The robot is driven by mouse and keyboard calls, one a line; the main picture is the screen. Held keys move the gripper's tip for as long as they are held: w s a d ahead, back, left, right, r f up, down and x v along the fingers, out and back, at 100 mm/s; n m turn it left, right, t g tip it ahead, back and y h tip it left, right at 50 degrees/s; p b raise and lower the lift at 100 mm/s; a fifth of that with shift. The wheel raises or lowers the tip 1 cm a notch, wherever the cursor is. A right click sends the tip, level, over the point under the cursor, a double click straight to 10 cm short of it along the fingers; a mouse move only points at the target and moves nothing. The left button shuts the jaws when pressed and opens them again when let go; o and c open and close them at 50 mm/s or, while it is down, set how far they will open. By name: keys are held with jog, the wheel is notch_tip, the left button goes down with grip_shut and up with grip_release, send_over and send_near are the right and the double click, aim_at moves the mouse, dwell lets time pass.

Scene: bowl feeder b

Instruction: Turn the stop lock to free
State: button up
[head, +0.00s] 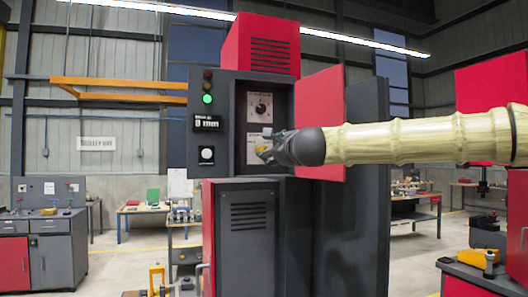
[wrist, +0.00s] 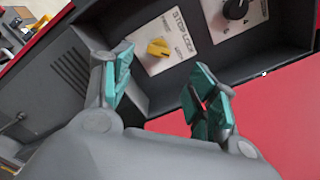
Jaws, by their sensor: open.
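The stop lock is a yellow knob (wrist: 157,47) on a white plate marked STOP LOCK (wrist: 170,38), inside an open dark grey cabinet box. The small words beside the knob are too blurred to read surely, and I cannot tell which one it points to. In the head view the lock's plate (head: 253,152) is partly hidden by my gripper (head: 266,148). In the wrist view my gripper (wrist: 163,68) is open and empty, its teal fingers spread with the knob showing between and beyond them. The fingers appear apart from the knob.
A black dial (head: 261,107) on its own white plate sits above the lock. The red cabinet door (head: 320,95) stands open on the right, close to my arm. A lit green lamp (head: 207,98), a display (head: 207,123) and a white button (head: 207,154) are on the left front.

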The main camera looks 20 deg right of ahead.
aim_at(263, 150)
jog(key=w+p, duration=0.1)
jog(key=w, duration=0.4)
jog(key=w+p, duration=0.2)
jog(key=w, duration=0.3)
jog(key=shift+a, duration=0.2)
jog(key=c, duration=1)
